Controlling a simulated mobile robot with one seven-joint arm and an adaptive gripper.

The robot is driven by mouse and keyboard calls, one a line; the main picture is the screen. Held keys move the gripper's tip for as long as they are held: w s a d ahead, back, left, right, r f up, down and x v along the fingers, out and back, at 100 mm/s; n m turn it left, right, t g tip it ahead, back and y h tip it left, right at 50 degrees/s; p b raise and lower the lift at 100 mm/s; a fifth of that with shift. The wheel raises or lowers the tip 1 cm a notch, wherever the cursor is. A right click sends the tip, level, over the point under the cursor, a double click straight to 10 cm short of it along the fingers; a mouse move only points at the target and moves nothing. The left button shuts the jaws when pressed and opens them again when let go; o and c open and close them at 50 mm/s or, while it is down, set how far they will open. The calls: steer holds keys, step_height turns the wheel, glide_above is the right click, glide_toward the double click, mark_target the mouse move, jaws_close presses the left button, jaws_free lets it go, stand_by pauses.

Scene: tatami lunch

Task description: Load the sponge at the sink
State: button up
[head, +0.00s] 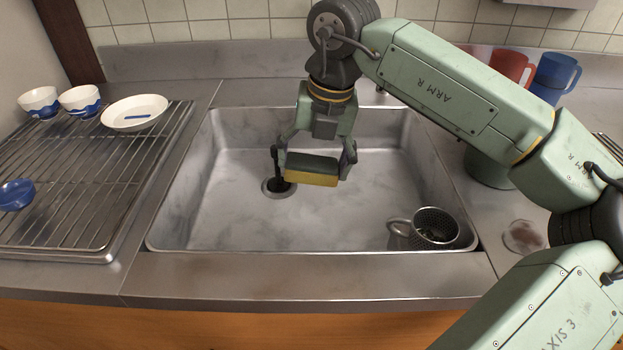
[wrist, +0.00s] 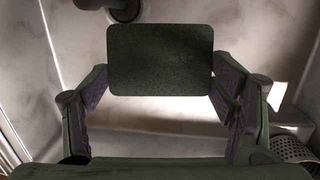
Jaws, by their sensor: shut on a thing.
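A sponge (head: 311,178) with a yellow lower layer and a dark green upper layer is held in my gripper (head: 314,165) over the sink (head: 210,225). Its green face shows in the wrist view (wrist: 160,60), with a finger of my gripper (wrist: 160,95) on each side. The gripper is shut on the sponge's two ends. The sponge is level and hangs above the sink floor, near the drain (head: 278,188). How far it is above the floor is hard to tell.
A metal strainer cup (head: 435,226) stands in the sink's front right corner. A wire drying rack (head: 80,190) at left holds bowls (head: 40,102) and a plate (head: 134,112). Red (head: 511,66) and blue (head: 556,76) mugs stand at back right.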

mark_target(314, 165)
step_height(314, 165, up, 9)
steer(key=p, duration=0.5)
stand_by(0.3)
steer(key=shift+r, duration=0.2)
stand_by(1.9)
step_height(314, 165, up, 4)
steer(key=p, duration=0.3)
steer(key=shift+f, duration=0.1)
steer(key=shift+s+f, duration=0.1)
steer(key=shift+s, duration=0.05)
stand_by(0.4)
